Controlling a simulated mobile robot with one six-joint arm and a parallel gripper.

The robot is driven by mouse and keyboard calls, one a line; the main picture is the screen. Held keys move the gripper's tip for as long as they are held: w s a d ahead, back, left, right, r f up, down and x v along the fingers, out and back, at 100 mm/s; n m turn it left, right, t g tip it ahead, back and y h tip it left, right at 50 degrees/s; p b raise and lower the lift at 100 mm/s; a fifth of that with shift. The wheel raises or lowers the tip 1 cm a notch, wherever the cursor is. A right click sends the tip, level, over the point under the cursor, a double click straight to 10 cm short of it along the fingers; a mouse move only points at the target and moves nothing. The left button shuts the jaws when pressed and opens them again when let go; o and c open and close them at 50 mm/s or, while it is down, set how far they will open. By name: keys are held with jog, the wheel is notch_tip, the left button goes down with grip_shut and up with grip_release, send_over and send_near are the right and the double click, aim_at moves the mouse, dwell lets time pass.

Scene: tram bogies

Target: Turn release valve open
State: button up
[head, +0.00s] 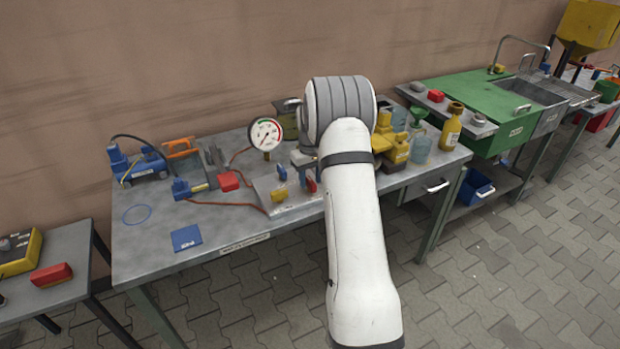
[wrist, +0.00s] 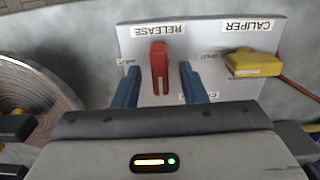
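The release valve's red handle (wrist: 160,68) stands on a pale panel (wrist: 133,46) below an upside-down RELEASE label in the wrist view. In the head view the red handle (head: 311,186) shows beside my arm. My gripper (wrist: 158,80) is open, with one blue finger on each side of the red handle. Gaps show between the handle and both fingers, and it holds nothing. The handle points along the fingers in the wrist view; smaller markings are too blurred to read fully. In the head view my arm hides part of the panel.
A yellow handle (wrist: 254,64) under the CALIPER label sits right of the red one in the wrist view. A round gauge (head: 265,134) stands behind the panel. The bench's front left is mostly clear around a blue pad (head: 186,238).

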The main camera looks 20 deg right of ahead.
aim_at(310, 180)
jog(key=shift+r, duration=0.1)
notch_tip(310, 180, up, 8)
jog(key=shift+f, duration=0.2)
dwell(0.4)
